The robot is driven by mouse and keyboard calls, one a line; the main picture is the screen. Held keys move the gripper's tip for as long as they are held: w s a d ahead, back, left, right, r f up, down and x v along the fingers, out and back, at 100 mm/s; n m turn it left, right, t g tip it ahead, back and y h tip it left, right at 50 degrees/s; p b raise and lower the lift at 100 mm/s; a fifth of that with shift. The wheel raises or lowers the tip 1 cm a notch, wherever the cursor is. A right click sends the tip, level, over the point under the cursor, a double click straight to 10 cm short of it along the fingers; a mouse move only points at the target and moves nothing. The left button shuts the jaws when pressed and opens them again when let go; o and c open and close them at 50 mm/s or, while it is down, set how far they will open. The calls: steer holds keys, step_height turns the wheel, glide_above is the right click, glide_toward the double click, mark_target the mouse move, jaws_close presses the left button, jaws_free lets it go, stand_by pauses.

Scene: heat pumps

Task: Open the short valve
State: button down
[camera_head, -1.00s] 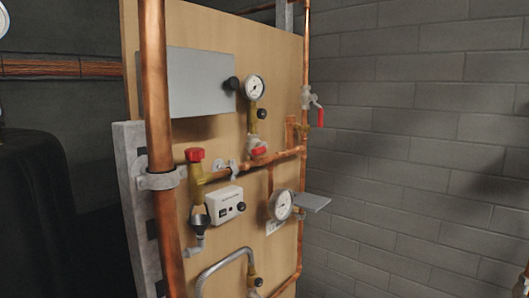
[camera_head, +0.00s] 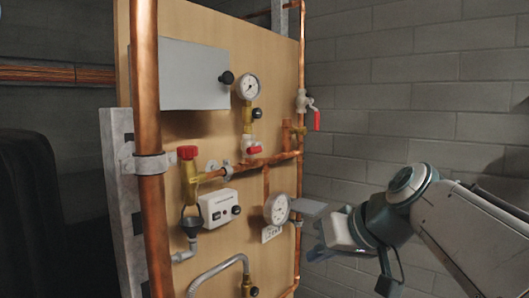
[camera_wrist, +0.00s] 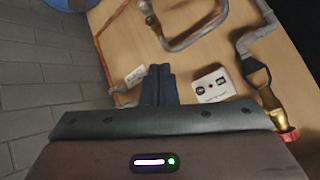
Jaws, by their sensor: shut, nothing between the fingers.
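A short red valve handle (camera_head: 254,150) sits on the copper pipe below the upper gauge, on the wooden panel. A longer red lever valve (camera_head: 316,119) hangs on the vertical pipe at the panel's right edge. A round red knob (camera_head: 187,152) tops the brass fitting at left; it also shows at the lower right of the wrist view (camera_wrist: 289,135). I cannot tell for sure which is the short valve. My gripper (camera_head: 318,252) is at the lower right, below and right of these valves, touching none. Its fingers (camera_wrist: 159,72) are together and empty.
The lower gauge (camera_head: 277,209) and a grey plate (camera_head: 310,207) stand out near my gripper. A white box (camera_head: 218,208) and a grey bent pipe (camera_head: 218,270) are on the panel. A thick copper pipe (camera_head: 146,90) runs up its left side. Space before the brick wall is open.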

steer(key=w+r+n+t+y+b, duration=0.1)
steer(key=w+r+n+y+b, duration=0.1)
steer(key=r, duration=0.9)
steer(key=w+a+r+n+t+y+b, duration=0.1)
steer(key=w+r+n+y, duration=0.3)
steer(key=r, duration=0.7)
steer(key=shift+a+r+n+t+y+b, duration=0.25)
steer(key=shift+n+t+y+b, duration=0.3)
steer(key=shift+n+t+y, duration=0.3)
steer(key=shift+w, duration=0.15)
steer(key=p, duration=0.3)
glide_above(256, 149)
steer(key=v, duration=0.4)
steer(key=f, duration=0.1)
steer(key=a+f, duration=0.1)
steer(key=f, duration=0.1)
steer(key=w+f, duration=0.1)
steer(key=shift+a+f, duration=0.2)
steer(key=shift+f, duration=0.15)
